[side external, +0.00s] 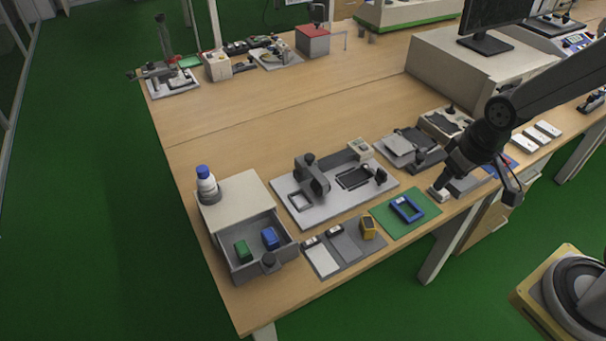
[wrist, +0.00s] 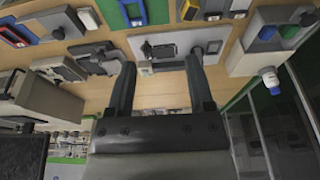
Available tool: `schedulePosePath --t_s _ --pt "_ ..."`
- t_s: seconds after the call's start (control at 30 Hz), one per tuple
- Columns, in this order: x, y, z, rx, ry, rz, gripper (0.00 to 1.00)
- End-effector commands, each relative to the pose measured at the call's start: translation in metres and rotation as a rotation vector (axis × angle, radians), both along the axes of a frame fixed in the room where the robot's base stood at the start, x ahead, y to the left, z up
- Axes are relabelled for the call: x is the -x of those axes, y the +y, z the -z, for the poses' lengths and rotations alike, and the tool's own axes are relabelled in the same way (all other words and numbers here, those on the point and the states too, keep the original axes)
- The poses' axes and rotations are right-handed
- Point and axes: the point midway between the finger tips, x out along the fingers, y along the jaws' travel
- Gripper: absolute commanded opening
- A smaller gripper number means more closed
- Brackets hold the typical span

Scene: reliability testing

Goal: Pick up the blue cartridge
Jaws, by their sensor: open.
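The blue cartridge (side external: 269,238) sits in the open drawer (side external: 233,268) at the left front of the bench, beside a green cartridge (side external: 243,251). In the wrist view, the blue cartridge (wrist: 289,30) shows at the upper right in the drawer, with the green one near the corner. My gripper (wrist: 160,62) is open, with two dark fingers apart and nothing between them. In the side view my arm is at the right, with its end above the bench's right part, far from the drawer.
A white and blue bottle (side external: 207,185) stands on the drawer cabinet (side external: 238,201). A grey fixture plate (side external: 330,205), a green mat with a blue frame (side external: 407,208), and grey pads with a yellow part (side external: 368,227) lie between my arm and the drawer. Bare bench lies behind them.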

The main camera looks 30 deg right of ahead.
Motion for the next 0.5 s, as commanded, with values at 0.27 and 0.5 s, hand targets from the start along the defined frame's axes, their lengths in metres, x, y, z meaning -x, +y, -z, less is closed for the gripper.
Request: schedulePosePath --t_s 0.27,0.5 --pt "0.0000 0.0000 0.0000 0.000 0.000 0.000 0.85" --pt "0.0000 0.0000 0.0000 0.000 0.000 0.000 0.85"
